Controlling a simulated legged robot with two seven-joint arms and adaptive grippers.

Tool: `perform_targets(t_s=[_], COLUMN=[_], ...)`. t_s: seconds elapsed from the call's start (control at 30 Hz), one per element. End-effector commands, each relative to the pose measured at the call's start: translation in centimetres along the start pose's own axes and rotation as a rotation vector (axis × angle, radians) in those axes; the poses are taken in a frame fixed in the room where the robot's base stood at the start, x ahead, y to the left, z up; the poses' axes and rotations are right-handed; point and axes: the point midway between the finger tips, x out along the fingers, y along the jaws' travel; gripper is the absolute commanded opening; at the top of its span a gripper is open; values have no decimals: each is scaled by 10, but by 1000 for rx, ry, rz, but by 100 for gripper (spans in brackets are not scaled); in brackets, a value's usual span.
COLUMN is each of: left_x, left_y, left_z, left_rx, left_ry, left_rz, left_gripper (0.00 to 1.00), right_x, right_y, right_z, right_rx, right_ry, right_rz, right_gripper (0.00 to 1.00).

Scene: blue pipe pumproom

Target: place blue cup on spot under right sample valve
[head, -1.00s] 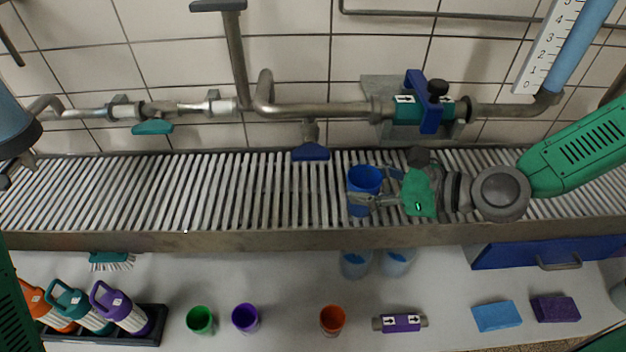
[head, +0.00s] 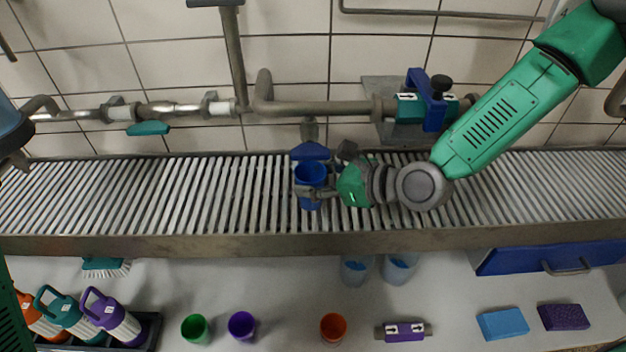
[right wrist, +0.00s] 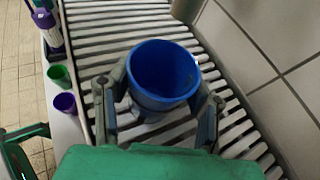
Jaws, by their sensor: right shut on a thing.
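The blue cup (head: 310,184) is upright over the slatted metal grate (head: 120,195). It also shows in the right wrist view (right wrist: 162,74), open end toward the camera. My right gripper (head: 311,191) is shut on it, one finger on each side. In the head view the cup is just in front of and below the blue handle of a sample valve (head: 311,151). I cannot tell whether the cup's base touches the grate. My left gripper is not clearly visible.
A pipe (head: 320,107) runs along the tiled wall, with a teal-handled valve (head: 148,128) at left. On the lower counter are green (head: 195,328), purple (head: 242,325) and orange (head: 333,328) cups, and bottles in a rack (head: 148,337). The grate left of the cup is clear.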

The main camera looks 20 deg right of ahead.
Motion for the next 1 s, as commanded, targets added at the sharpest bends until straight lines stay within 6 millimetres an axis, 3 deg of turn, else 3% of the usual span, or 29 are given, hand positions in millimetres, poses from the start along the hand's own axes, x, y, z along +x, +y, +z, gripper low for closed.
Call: perform_targets(t_s=[0.23, 0.27, 0.3, 0.7, 0.87, 1.0], left_x=[2, 1, 1, -2, -7, -14], left_y=[0, 0, 0, 0, 0, 0], left_z=[0, 0, 0, 0, 0, -1], left_rx=[0, 0, 0, 0, 0, 0], left_ry=[0, 0, 0, 0, 0, 0], left_rz=[0, 0, 0, 0, 0, 0], left_gripper=[63, 63, 63, 63, 63, 63], right_x=[1, 1, 0, -3, -27, -58], right_y=[0, 0, 0, 0, -1, -2], right_z=[-3, -2, -2, 1, 2, 3], right_rx=[0, 0, 0, 0, 4, 5], right_ry=[2, 2, 2, 2, 0, 0], right_rz=[0, 0, 0, 0, -3, -4], right_gripper=[22, 51, 65, 65, 65, 65])
